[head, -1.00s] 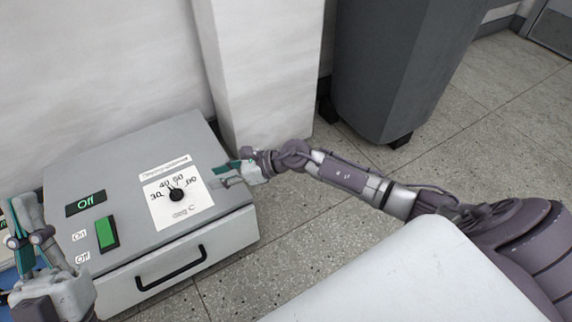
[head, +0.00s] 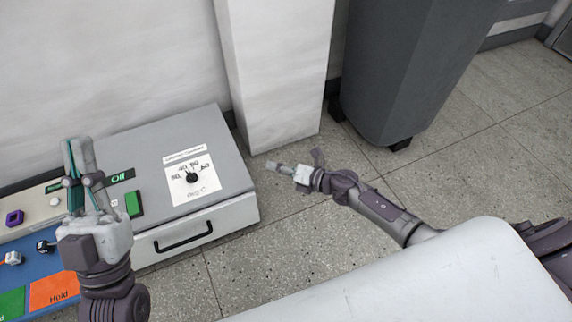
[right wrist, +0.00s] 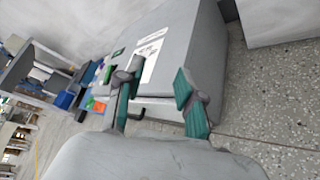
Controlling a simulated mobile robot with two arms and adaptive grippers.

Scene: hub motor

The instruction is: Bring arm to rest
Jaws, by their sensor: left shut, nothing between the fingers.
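My left gripper (head: 78,143) points up at the left of the head view, in front of the grey box's left side. Its fingers are together with nothing between them. My right gripper (head: 294,161) is over the floor to the right of the box, apart from it. The right wrist view shows its two green-padded fingers (right wrist: 158,76) spread with nothing between them. My right arm stretches in from the right.
The grey box (head: 120,155) has a dial (head: 191,177), a green switch (head: 134,204), an "Off" display and a drawer handle (head: 184,237). A white pillar (head: 275,75) and a dark grey bin (head: 410,65) stand behind. Coloured areas, including orange "Hold" (head: 58,292), lie at lower left.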

